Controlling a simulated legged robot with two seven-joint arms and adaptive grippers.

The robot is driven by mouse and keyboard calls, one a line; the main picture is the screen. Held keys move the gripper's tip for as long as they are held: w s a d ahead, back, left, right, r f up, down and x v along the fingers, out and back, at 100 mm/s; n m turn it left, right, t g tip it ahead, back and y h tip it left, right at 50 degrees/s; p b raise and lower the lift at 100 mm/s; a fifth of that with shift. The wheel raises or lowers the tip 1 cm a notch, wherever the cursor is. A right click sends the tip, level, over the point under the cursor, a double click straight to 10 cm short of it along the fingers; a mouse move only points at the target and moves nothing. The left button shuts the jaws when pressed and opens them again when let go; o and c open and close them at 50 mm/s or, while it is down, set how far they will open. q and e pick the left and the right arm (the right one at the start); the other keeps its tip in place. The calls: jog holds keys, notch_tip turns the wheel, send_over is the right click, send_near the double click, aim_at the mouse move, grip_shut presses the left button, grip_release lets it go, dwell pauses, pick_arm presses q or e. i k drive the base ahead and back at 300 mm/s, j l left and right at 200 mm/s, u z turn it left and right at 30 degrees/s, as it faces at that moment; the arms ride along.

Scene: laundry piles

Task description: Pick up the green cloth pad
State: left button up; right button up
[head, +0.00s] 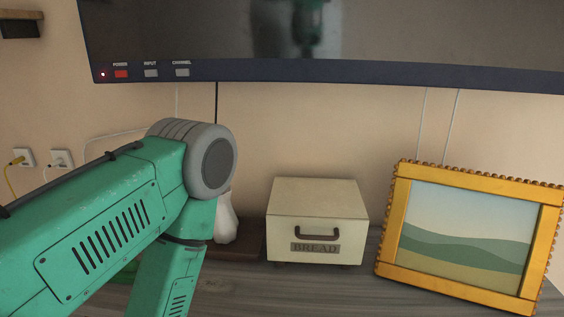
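No green cloth pad can be made out for certain. A small green patch (126,272) shows at the lower left, between the links of my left arm, and I cannot tell what it is. My green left arm comes in from the left, bends at a grey joint and runs down out of the bottom edge. Its gripper is out of the picture. My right arm and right gripper are not in view.
A cream bread box (318,214) stands on the grey wooden surface (300,290). A yellow-framed landscape picture (394,222) leans at the right. A white object (227,222), partly hidden by my arm, is beside a dark brown block (250,240). A screen (380,40) hangs above.

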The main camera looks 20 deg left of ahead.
aim_at(127, 275)
jog(key=u, duration=1.8)
